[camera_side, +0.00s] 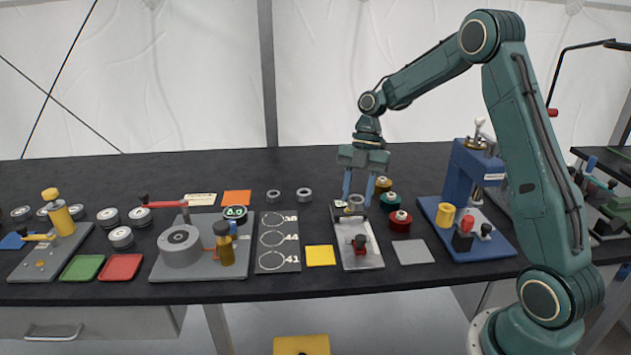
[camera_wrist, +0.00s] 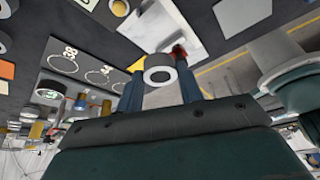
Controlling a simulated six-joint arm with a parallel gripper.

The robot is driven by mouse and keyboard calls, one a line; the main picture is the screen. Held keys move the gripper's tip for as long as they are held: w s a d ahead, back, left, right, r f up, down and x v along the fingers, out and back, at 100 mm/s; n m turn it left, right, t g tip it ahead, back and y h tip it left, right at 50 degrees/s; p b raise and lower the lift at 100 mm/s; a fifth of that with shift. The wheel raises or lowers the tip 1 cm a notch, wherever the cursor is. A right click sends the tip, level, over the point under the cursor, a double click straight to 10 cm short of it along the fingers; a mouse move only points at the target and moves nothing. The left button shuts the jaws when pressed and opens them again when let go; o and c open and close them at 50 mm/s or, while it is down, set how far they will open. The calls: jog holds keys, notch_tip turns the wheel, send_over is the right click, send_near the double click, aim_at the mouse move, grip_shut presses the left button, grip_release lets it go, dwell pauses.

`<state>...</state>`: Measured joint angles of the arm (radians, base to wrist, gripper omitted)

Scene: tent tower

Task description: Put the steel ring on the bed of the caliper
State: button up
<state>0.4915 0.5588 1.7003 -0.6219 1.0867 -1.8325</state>
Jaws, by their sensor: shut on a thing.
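My gripper (camera_side: 358,192) is shut on a steel ring (camera_side: 356,202), with its blue fingers pointing down on either side of it. In the wrist view the ring (camera_wrist: 160,70) sits between the fingertips, its hole facing the camera. The caliper (camera_side: 362,259) is a pale metal plate with a red knob. The ring is at the far end of the caliper in the side view; I cannot tell whether it touches the bed. The caliper also shows in the wrist view (camera_wrist: 185,40), just beyond the ring, partly hidden by it.
Two other steel rings (camera_side: 274,196) (camera_side: 304,195) lie behind the dark board with numbered circles (camera_side: 278,266). A yellow square (camera_side: 320,255) lies left of the caliper and a grey square (camera_side: 414,251) right. Red (camera_side: 400,224) and teal spools stand close behind right. A blue press (camera_side: 462,180) stands further right.

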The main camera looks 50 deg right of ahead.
aim_at(353, 233)
jog(key=shift+f, duration=3.55)
jog(key=shift+f, duration=0.1)
jog(key=o, duration=1)
jog(key=shift+o, duration=0.2)
jog(key=v, duration=1.2)
